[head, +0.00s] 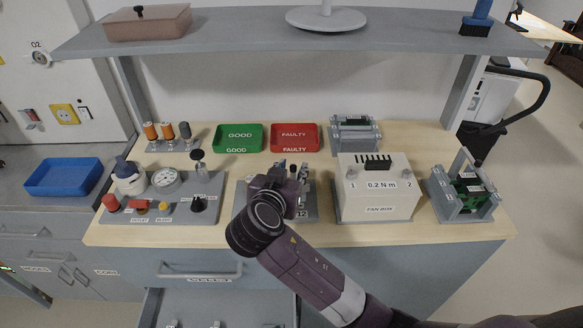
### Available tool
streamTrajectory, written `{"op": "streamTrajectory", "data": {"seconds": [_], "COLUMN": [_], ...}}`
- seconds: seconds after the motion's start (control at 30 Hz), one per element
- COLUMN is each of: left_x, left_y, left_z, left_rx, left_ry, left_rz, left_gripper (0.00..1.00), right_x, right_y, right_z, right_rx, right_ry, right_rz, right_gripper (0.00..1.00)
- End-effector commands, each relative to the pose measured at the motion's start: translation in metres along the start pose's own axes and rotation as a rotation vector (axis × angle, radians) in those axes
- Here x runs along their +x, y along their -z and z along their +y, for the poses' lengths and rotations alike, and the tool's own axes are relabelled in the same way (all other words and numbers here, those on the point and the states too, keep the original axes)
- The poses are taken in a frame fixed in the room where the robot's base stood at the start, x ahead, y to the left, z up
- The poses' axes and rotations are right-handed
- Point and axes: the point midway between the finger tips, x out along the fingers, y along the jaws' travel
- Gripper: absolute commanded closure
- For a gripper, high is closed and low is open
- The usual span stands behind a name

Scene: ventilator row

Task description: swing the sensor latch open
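My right arm comes in from the lower right, and its gripper (285,183) is over a grey plate (243,205) in the middle of the bench. It hides much of that plate; small upright metal parts show just beyond the fingers. The fingers are too small and dark to tell whether they are open or shut. I cannot make out which part is the sensor latch. A grey fixture (465,190) with a green board and a raised frame stands at the right. A similar grey fixture (355,133) stands at the back. My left gripper is not in view.
A panel (150,213) with a gauge and knobs is at left. A shelf (245,33) overhangs the back; an open drawer (215,308) is below.

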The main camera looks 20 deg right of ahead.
Motion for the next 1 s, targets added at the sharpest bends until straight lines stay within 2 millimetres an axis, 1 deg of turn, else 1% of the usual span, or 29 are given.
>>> {"op": "streamTrajectory", "data": {"seconds": [0.07,0.3,0.37,0.53,0.73,0.87,1.0], "left_x": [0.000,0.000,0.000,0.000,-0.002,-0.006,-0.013], "left_y": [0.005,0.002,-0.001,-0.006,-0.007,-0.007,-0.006], "left_z": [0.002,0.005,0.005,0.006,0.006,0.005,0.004], "left_rx": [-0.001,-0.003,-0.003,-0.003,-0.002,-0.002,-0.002], "left_ry": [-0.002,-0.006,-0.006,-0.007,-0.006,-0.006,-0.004], "left_rz": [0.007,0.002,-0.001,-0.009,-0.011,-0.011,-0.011], "left_gripper": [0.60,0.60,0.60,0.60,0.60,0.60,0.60], "right_x": [0.000,0.000,-0.001,-0.001,-0.001,-0.001,0.000], "right_y": [0.000,0.000,0.000,0.000,0.000,0.001,0.002], "right_z": [0.000,0.000,0.000,0.000,0.002,0.004,0.009], "right_rx": [0.000,0.000,0.000,-0.001,-0.011,-0.032,-0.069], "right_ry": [0.000,0.000,0.000,0.001,0.027,0.077,0.162], "right_rz": [0.000,0.000,0.000,0.000,0.000,0.000,-0.001], "right_gripper": [0.70,0.95,1.00,1.00,1.00,1.00,1.00]}}
